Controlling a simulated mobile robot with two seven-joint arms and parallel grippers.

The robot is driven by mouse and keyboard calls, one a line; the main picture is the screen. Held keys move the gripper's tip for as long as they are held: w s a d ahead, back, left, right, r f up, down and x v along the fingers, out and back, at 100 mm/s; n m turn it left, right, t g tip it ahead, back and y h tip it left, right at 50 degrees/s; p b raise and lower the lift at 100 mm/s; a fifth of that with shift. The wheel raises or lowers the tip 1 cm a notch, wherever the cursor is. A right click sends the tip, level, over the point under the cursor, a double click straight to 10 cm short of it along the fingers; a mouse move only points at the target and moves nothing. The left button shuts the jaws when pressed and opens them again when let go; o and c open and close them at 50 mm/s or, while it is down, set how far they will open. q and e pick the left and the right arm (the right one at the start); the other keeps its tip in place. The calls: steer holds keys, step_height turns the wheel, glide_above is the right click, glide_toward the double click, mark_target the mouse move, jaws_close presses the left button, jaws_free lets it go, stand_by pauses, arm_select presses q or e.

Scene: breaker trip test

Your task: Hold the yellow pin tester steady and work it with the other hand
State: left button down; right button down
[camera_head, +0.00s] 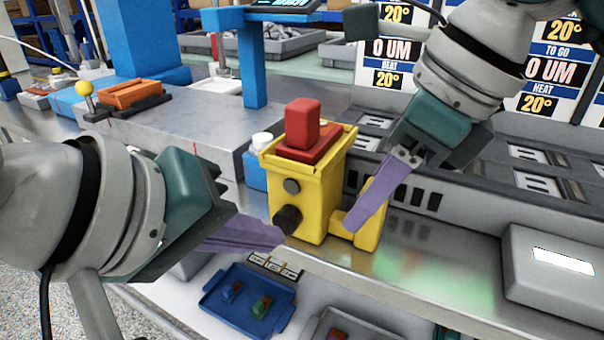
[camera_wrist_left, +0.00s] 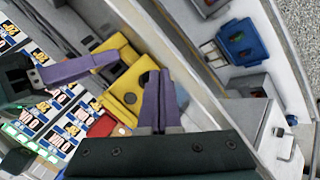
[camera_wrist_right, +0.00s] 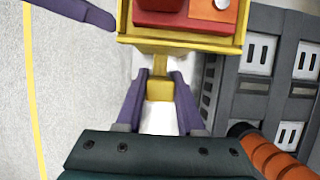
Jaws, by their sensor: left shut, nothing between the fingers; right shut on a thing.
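The yellow pin tester (camera_head: 328,195) stands upright on the metal counter, with a red block (camera_head: 302,122) on top and a dark knob (camera_head: 288,219) low on its front. It also shows in the left wrist view (camera_wrist_left: 122,88). My right gripper (camera_head: 358,220) is shut on the tester's yellow side handle (camera_head: 373,205); the right wrist view shows the handle (camera_wrist_right: 159,89) between its fingers. My left gripper (camera_head: 279,238) is shut and empty, its tips beside the dark knob. I cannot tell whether they touch it.
A blue tray (camera_head: 225,318) with small parts lies below the counter edge. A grey box with a white label (camera_head: 545,285) stands at right. A grey block (camera_head: 180,130) and a blue press frame (camera_head: 256,80) are behind left. A dark slotted rack runs behind the tester.

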arm_select(q)
steer(key=shift+w+d, duration=0.15)
steer(key=shift+w, duration=0.3)
stand_by(0.5)
steer(key=shift+s, duration=0.1)
steer(key=shift+s+a, duration=0.35)
steer(key=shift+s, duration=0.4)
steer(key=s, duration=0.1)
steer(key=s+a, duration=0.1)
steer(key=s, duration=0.1)
steer(key=s+a, duration=0.1)
steer(key=shift+s, duration=0.3)
stand_by(0.7)
arm_select(e)
steer(key=shift+c, duration=2.2)
jaws_free()
